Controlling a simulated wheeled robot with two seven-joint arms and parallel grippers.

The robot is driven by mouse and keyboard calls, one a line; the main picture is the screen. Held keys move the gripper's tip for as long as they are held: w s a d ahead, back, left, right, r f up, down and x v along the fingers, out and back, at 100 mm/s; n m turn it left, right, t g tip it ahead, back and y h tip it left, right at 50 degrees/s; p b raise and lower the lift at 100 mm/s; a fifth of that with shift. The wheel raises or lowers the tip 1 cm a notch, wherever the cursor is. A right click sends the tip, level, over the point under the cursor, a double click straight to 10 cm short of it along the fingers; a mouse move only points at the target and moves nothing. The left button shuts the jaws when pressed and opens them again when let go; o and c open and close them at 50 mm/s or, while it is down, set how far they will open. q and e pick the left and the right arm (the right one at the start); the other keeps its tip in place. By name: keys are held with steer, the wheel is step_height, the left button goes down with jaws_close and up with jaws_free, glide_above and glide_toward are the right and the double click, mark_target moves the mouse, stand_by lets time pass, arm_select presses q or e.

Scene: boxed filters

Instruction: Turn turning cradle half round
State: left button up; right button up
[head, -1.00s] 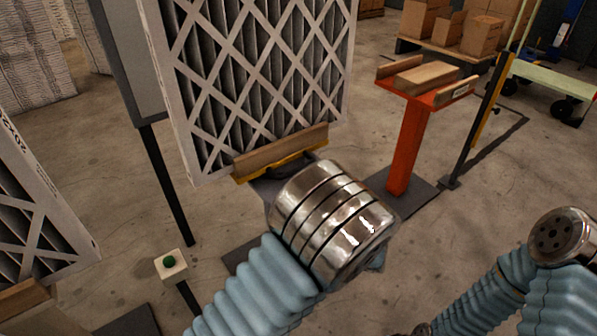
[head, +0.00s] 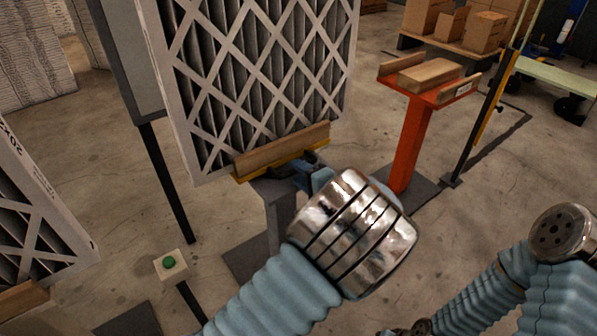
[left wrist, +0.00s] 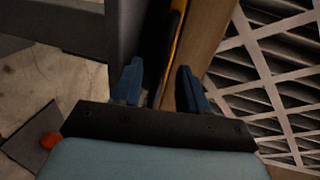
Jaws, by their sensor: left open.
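The turning cradle (head: 285,150) is a wooden rail with a yellow edge on a grey post, at the middle of the head view. A large white-framed pleated filter (head: 255,75) stands upright in it. My left gripper (head: 312,176) is just in front of the cradle's near edge, partly hidden by my wrist. In the left wrist view, the blue fingers (left wrist: 160,88) are apart, with the cradle's dark and yellow edge and wooden rail (left wrist: 205,40) beyond and between them. I cannot tell whether they touch it. My right gripper is out of the head view; only my right arm shows.
An orange stand (head: 410,145) with a wooden-railed top is right of the cradle. Another filter (head: 35,215) is at the left edge. A dark-legged panel (head: 165,185) stands behind. Boxes (head: 485,32) sit at the back.

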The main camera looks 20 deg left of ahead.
arm_select(q)
steer(key=shift+w+a+f, duration=0.15)
steer(key=shift+w+a, duration=0.2)
steer(key=shift+a, duration=0.1)
jaws_close()
